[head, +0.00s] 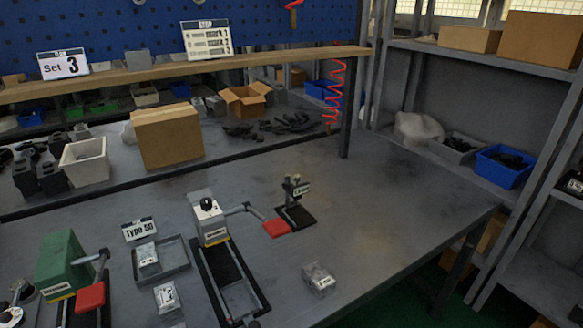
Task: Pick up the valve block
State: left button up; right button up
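Three small silver-grey metal blocks that look like valve blocks are on the grey workbench. One block (319,278) sits alone on the bare right part of the bench, near the front edge. Another block (147,260) lies in a shallow grey tray (176,262) behind which a "Type 50" sign (139,229) stands. A third block (167,298) lies just in front of the tray. I cannot tell fine details of the blocks at this size. Neither of my grippers can be made out in the head view.
A grey fixture with a red-handled lever (210,222) and a black rail stands between the tray and the lone block. A green press (64,262) is at left. A small black stand (295,214) is behind the lone block. The bench right of it is clear.

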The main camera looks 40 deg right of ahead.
aim_at(319, 279)
jog(key=z, duration=1.45)
